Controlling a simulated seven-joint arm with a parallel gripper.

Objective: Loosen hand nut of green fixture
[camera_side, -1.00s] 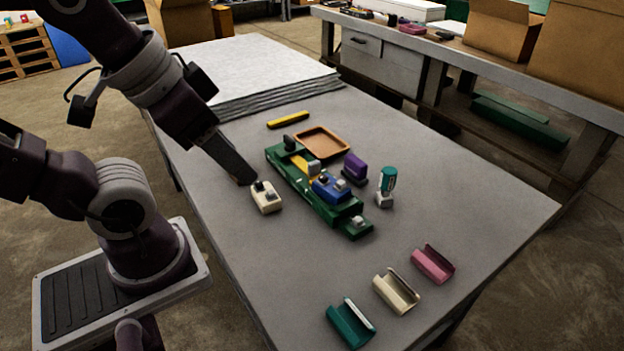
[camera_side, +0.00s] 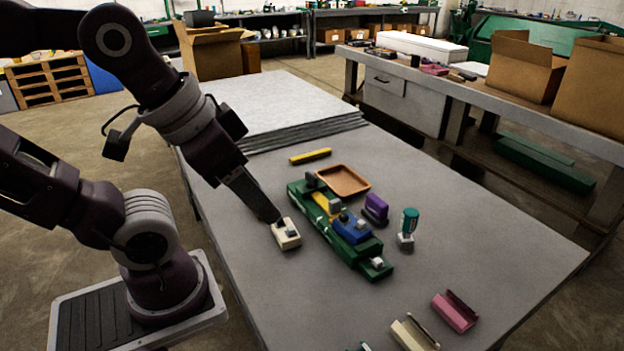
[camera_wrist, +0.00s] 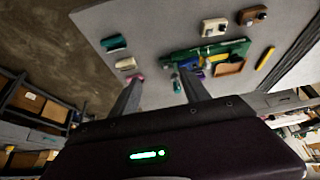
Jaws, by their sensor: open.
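The green fixture (camera_side: 372,270) is a long base lying on the table, with a yellow strip and a blue block (camera_side: 352,230) on it. Small grey and dark knobs stand on the blue block and at both ends; I cannot tell which is the hand nut. It also shows in the wrist view (camera_wrist: 238,46). My gripper (camera_side: 275,217) points down, left of the fixture in the side view, its tip overlapping the far edge of a cream block (camera_side: 287,236); contact is unclear. In the wrist view my gripper (camera_wrist: 158,80) has its fingers apart with nothing held.
Beside the fixture are an orange tray (camera_side: 343,181), a purple block (camera_side: 376,210) and a teal-topped bottle (camera_side: 408,230). A yellow bar (camera_side: 310,156) lies behind. Cream (camera_side: 415,334) and pink (camera_side: 455,311) channels lie in front. The right side of the table is clear.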

